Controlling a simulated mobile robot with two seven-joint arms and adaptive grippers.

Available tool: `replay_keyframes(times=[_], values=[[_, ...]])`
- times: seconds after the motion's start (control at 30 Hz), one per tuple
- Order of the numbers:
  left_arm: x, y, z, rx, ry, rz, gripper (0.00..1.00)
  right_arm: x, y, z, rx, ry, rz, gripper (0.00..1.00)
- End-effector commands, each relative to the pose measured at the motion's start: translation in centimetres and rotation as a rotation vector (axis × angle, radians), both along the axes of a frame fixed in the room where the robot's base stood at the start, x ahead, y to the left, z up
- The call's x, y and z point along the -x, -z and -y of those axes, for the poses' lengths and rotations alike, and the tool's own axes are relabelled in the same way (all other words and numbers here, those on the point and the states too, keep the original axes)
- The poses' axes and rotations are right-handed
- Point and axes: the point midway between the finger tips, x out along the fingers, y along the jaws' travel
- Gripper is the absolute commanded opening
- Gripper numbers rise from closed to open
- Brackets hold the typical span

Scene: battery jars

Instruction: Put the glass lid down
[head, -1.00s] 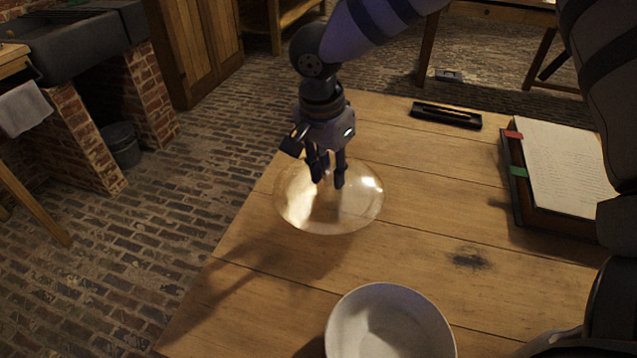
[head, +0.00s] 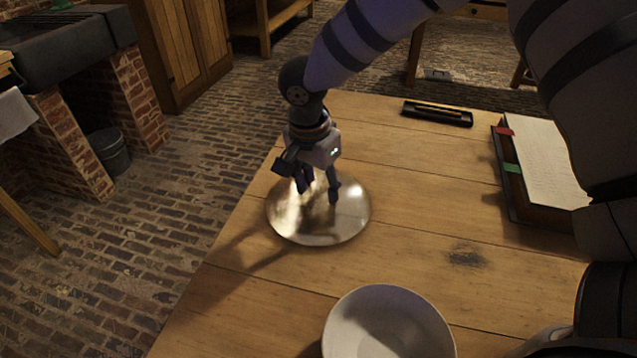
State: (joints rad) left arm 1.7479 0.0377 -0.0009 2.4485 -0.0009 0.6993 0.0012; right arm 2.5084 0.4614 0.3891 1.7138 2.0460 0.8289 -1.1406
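The glass lid (head: 350,216) is a clear round disc near the left edge of the wooden table in the head view. It looks flat on the tabletop. My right gripper (head: 319,192) points down over the middle of the lid. Its fingers are spread apart, with a visible gap between them. Any knob on the lid is hard to make out between the fingers, and I cannot tell whether the fingertips touch the glass. My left gripper is not in view.
A white bowl (head: 388,325) stands at the table's near edge. A book (head: 545,165) with red and green tabs lies at the right, and a dark narrow tray (head: 437,113) at the back. The table (head: 420,190) is clear between them. The brick floor drops away left.

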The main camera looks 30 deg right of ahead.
Motion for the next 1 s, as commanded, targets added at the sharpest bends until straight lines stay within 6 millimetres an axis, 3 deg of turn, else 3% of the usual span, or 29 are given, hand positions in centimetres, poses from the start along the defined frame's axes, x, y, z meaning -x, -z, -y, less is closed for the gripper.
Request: replay_keyframes(times=[0.17, 0.4, 0.6, 1.0], values=[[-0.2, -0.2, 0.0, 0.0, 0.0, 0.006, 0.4, -0.1, -1.1, -0.1, -0.002, 0.001, 0.005, 0.45], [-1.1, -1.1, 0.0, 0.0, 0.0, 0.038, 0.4, 0.2, -7.7, -1.0, -0.003, 0.0, 0.01, 0.45], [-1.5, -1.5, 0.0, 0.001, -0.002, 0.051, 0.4, 0.5, -11.4, -1.6, -0.001, 0.002, 0.003, 0.45], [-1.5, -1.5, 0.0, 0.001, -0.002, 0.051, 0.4, 0.6, -12.2, -1.7, -0.001, 0.0, -0.001, 0.45]])
